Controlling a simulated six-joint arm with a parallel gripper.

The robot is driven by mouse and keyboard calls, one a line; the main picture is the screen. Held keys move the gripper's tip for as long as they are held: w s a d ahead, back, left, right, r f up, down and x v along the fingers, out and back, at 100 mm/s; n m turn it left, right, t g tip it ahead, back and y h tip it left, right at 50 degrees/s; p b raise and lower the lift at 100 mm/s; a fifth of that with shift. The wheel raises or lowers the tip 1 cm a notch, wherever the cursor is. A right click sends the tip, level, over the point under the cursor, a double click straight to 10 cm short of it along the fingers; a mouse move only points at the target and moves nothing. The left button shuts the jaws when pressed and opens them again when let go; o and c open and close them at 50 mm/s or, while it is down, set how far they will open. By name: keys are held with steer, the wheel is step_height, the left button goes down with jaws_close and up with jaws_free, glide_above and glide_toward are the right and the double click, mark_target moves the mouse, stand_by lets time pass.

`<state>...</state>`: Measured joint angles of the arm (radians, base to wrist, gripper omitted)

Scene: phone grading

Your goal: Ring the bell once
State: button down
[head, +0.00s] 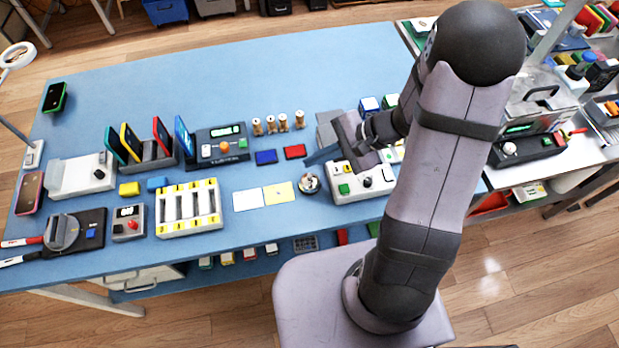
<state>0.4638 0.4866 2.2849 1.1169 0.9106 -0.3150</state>
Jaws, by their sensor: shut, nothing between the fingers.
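A small round silver bell (309,184) stands near the front edge of the blue table, just right of a yellow card. My gripper (308,161) is shut and empty. Its dark fingers point to the left and end a little behind the bell in the picture. A gap shows between the fingertips and the bell. I cannot tell how high the fingertips are above the table. The bell is not covered by my arm.
A white box with buttons (362,184) stands right of the bell. White (247,200) and yellow (278,196) cards lie to its left. Blue (266,157) and red (295,151) pads lie behind. Several small cylinders stand farther back.

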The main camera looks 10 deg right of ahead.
steer(key=shift+f+b, duration=1.15)
steer(key=shift+f, duration=0.45)
steer(key=shift+f, duration=0.1)
stand_by(0.8)
steer(key=shift+f+b, duration=0.35)
steer(key=shift+b, duration=0.1)
steer(key=shift+f+b, duration=0.5)
stand_by(0.7)
steer(key=shift+r, duration=0.2)
steer(key=shift+r+p, duration=0.75)
steer(key=shift+r, duration=0.15)
steer(key=shift+r+p, duration=2.05)
steer(key=shift+r, duration=0.35)
